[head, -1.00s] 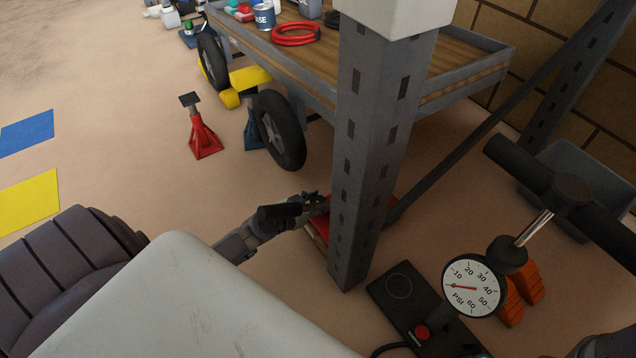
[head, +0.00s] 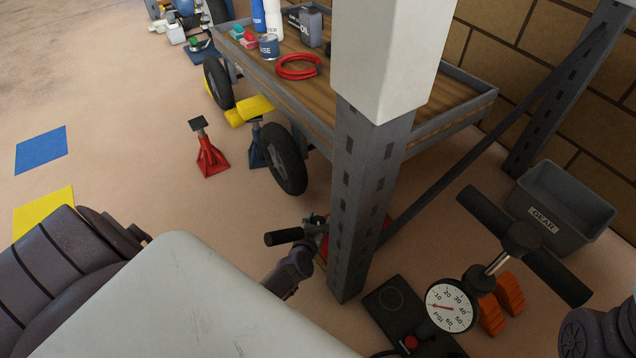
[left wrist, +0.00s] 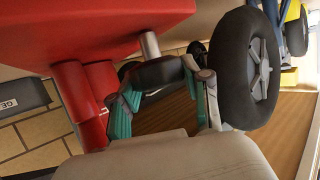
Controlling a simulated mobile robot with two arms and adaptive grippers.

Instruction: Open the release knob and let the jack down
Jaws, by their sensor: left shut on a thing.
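The red jack (head: 385,222) sits low on the floor, mostly hidden behind the grey steel post; its red body also shows large in the left wrist view (left wrist: 85,28). My left gripper (head: 316,228) is beside the jack, left of the post. In the left wrist view its teal-padded fingers close around a black knob (left wrist: 160,73), which I take as the release knob, on a short metal shaft (left wrist: 150,43) from the jack. A black bar (head: 284,237) sticks out left of the gripper in the head view. My right gripper is out of view.
The grey post (head: 357,210) stands close to my left gripper. A wheeled trolley (head: 440,125) stands behind, with a red axle stand (head: 210,155) left of it. A PSI gauge (head: 450,307) with a black T-handle (head: 530,245) and a grey bin (head: 565,207) are at right.

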